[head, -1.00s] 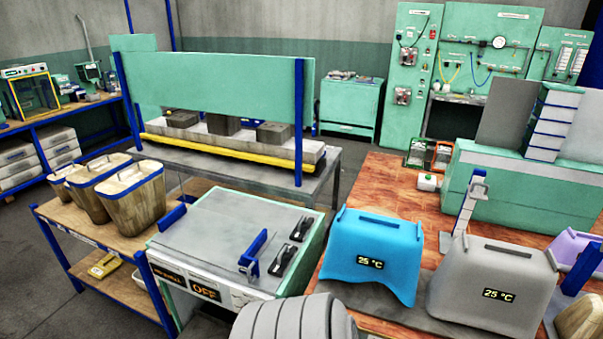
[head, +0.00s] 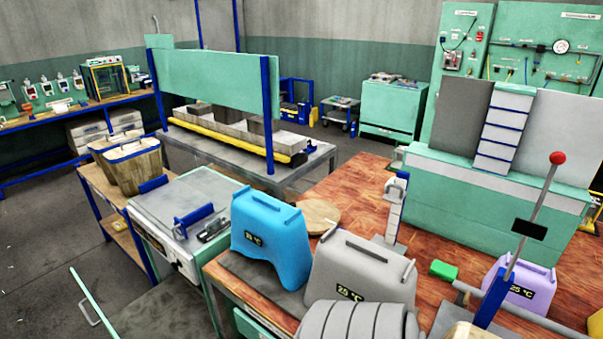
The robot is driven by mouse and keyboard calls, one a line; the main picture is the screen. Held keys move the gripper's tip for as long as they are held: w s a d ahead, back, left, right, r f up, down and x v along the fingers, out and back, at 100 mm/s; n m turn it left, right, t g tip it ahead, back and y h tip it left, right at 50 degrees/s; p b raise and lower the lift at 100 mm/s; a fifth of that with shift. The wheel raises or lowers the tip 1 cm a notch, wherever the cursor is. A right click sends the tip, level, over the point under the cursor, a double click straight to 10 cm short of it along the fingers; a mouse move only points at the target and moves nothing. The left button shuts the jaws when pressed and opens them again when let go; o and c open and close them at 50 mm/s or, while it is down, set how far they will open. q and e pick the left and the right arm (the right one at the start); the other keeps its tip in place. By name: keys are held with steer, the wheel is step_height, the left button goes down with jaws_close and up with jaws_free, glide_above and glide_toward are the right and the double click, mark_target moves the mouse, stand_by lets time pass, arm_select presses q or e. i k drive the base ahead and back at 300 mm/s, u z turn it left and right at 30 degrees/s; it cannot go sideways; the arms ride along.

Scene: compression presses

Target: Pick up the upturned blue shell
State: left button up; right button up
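The blue shell (head: 272,238) stands upturned on the dark mat (head: 243,266) at the left end of the wooden-topped bench, with a handle bar on top and a "25 °C" label on its side. A grey shell (head: 362,272) of the same form stands to its right. A purple shell (head: 521,287) stands farther right. Part of a grey rounded arm link of mine shows at the bottom. Neither gripper is in view.
A lever with a red knob (head: 557,158) rises at the right. A green-handled mallet (head: 443,270) lies near it. A grey-topped machine (head: 180,204) stands left of the blue shell. A round wooden disc (head: 319,216) lies behind the shells. Grey floor is open at left.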

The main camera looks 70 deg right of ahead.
mark_target(264, 227)
steer(key=u, duration=0.1)
steer(key=k, duration=0.1)
steer(key=z, duration=1.25)
